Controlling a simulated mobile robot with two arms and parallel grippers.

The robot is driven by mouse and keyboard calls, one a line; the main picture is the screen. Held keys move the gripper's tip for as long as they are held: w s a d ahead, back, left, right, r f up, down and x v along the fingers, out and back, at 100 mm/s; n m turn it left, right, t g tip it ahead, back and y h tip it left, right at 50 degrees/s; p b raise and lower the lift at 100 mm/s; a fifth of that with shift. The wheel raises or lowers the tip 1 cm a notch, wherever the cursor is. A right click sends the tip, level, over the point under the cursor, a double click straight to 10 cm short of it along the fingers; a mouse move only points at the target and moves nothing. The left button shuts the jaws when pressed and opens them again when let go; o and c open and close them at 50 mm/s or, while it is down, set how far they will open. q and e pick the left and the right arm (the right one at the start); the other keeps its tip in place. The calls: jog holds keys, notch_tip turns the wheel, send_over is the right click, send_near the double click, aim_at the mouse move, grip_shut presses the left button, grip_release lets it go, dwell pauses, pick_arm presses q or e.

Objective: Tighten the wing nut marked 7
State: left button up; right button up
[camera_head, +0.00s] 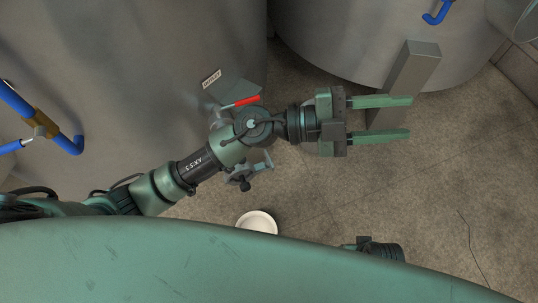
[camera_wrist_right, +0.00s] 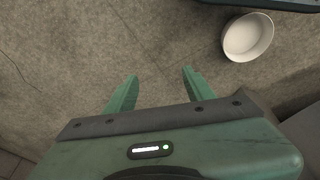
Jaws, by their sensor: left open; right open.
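No wing nut with a readable 7 shows in either view. A grey metal fitting with a dark knob (camera_head: 245,180) sits partly hidden under my left arm in the head view; I cannot tell whether it carries a wing nut. A red-handled lever (camera_head: 241,102) shows just above that arm, by the large grey tank (camera_head: 150,70). My left gripper (camera_head: 408,118) is open and empty, pointing right above the floor. My right gripper (camera_wrist_right: 160,76) is open and empty over the floor in the right wrist view.
A white bowl (camera_head: 257,222) stands on the floor; it also shows in the right wrist view (camera_wrist_right: 248,37). A grey upright post (camera_head: 412,70) stands beyond my left gripper, before a second tank (camera_head: 375,30). Blue pipes (camera_head: 40,120) are at left. The right floor is clear.

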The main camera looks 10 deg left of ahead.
pick_arm(q)
notch_tip(320, 180, down, 7)
jog(key=s+d+m+g+y, duration=0.1)
jog(key=s+m+g+y, duration=0.1)
jog(key=m+g+y, duration=0.15)
jog(key=n+y, duration=0.2)
jog(key=y, duration=1.4)
send_over(269, 158)
jog(key=shift+m, duration=0.25)
notch_tip(269, 158, down, 18)
pick_arm(e)
notch_tip(269, 158, down, 9)
jog(key=s, duration=0.3)
pick_arm(q)
notch_tip(269, 158, down, 6)
jog(key=shift+f+b, duration=0.1)
jog(key=shift+b, duration=0.45)
jog(key=shift+f, duration=0.7)
pick_arm(e)
jog(key=shift+w+r, duration=0.5)
jog(key=shift+r, duration=0.3)
jog(key=shift+w+r, duration=0.45)
jog(key=shift+r, duration=0.35)
pick_arm(q)
grip_shut()
